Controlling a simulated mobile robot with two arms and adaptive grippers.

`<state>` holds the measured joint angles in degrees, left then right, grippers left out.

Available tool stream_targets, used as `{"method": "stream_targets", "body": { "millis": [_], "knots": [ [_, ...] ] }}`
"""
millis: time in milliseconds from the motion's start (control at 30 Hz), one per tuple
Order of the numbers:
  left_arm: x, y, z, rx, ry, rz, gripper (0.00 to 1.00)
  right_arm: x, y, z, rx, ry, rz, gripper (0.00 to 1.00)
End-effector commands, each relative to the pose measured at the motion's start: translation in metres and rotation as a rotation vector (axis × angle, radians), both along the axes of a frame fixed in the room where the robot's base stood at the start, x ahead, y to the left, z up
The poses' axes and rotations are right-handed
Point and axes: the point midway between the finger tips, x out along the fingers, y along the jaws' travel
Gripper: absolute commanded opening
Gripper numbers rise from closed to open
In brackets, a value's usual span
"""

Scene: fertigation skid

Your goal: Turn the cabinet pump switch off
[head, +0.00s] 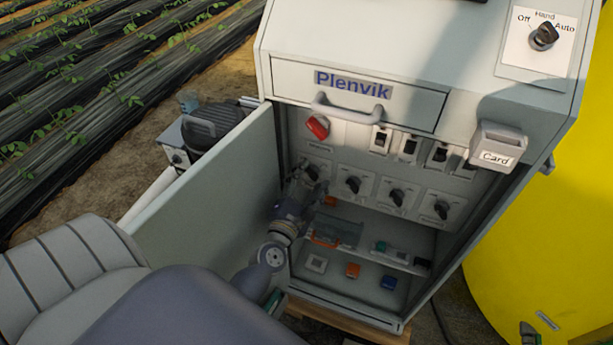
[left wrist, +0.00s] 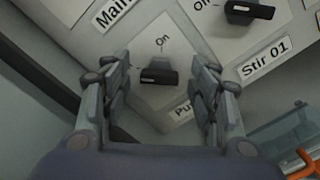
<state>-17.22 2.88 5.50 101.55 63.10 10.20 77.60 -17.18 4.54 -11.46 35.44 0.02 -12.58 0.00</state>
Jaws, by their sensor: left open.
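The pump switch is a black knob (left wrist: 160,75) on a pale square plate in the left wrist view. "On" is printed above it, and its lower label is partly covered, with only "Pu" readable. In the head view its plate (head: 319,163) is the leftmost in the lower row inside the open cabinet (head: 412,122). My left gripper (left wrist: 160,100) is open, with one finger on each side of the knob and a visible gap on both sides. It also shows in the head view (head: 306,180), covering part of the switch. I cannot make out my right gripper clearly.
The open cabinet door (head: 205,195) stands left of my left arm. Several similar knobs (head: 397,197) sit right of the pump switch, one labelled "Stir 01" (left wrist: 263,57). A red knob (head: 317,126) is above. A shelf (head: 345,250) with small parts lies below. A yellow tank (head: 555,240) stands right.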

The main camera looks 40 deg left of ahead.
Motion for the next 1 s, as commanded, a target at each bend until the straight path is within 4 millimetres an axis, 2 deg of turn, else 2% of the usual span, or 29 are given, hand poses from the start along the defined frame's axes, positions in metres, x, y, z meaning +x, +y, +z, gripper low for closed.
{"method": "stream_targets", "body": {
  "millis": [167, 500, 700, 1000],
  "knots": [
    [-0.014, -0.003, -0.001, 0.001, 0.003, -0.001, 0.55, 0.000, -0.001, 0.000, -0.001, 0.000, 0.000, 0.66],
    [-0.076, -0.019, -0.001, 0.002, 0.005, -0.004, 0.55, 0.001, -0.001, 0.000, -0.001, -0.001, 0.000, 0.66],
    [-0.104, -0.025, -0.001, 0.000, 0.004, -0.001, 0.55, 0.000, 0.000, 0.000, -0.001, -0.001, 0.000, 0.66],
    [-0.117, -0.028, 0.000, 0.000, 0.000, 0.000, 0.55, 0.001, 0.000, 0.000, -0.001, -0.001, 0.000, 0.66]
  ]
}}
